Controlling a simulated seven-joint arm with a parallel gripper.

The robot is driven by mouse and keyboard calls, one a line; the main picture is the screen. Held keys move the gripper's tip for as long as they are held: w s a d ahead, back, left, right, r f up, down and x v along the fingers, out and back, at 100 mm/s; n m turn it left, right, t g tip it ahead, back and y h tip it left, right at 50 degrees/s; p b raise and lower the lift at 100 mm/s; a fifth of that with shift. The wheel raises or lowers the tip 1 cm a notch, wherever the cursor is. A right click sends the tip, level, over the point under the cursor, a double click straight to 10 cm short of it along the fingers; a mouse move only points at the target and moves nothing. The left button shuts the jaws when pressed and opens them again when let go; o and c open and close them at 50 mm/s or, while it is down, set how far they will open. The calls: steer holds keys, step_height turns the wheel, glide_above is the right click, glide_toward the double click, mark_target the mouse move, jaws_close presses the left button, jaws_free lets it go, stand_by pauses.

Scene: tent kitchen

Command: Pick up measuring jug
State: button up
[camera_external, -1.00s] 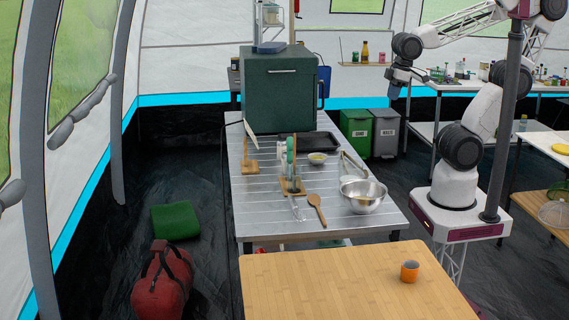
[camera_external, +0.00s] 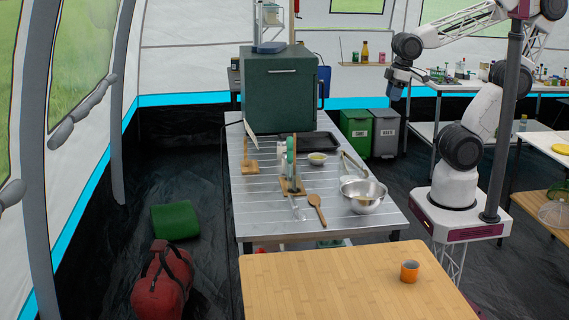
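I cannot make out the measuring jug for certain. A small clear vessel (camera_external: 281,157) stands on the slatted metal table (camera_external: 262,212), partly hidden by a green upright item (camera_external: 291,158); it may be the jug, but it is too small to tell. My gripper (camera_external: 392,96) hangs in the air at the right, beyond the metal table and above the bins, pointing down. It is well apart from the table's things. Its fingers are too small and dark to show whether they are open or shut.
A steel bowl (camera_external: 363,195), a wooden spoon (camera_external: 317,209), a small bowl (camera_external: 317,159) and a dark tray (camera_external: 309,142) are on the metal table. A tall green box (camera_external: 278,95) stands at its back. An orange cup (camera_external: 409,271) is on the otherwise clear wooden table (camera_external: 330,285).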

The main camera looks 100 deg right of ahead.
steer(key=o, duration=1.1)
steer(key=w+d+f+n+t+h, duration=0.1)
steer(key=w+f+n+t+h, duration=0.1)
steer(key=f+n+h, duration=0.45)
steer(key=w+d+f+n+t+h, duration=0.1)
steer(key=w+d+f+n+t, duration=0.2)
steer(key=n, duration=0.6)
steer(key=w+a+f+n+t+y, duration=0.3)
steer(key=a+f+n, duration=0.7)
steer(key=n, duration=0.7)
steer(key=a+t+y, duration=0.2)
steer(key=shift+w+a+f+t, duration=0.2)
steer(key=shift+a+f+t, duration=0.1)
steer(key=shift+f+t, duration=0.1)
steer(key=shift+n, duration=0.25)
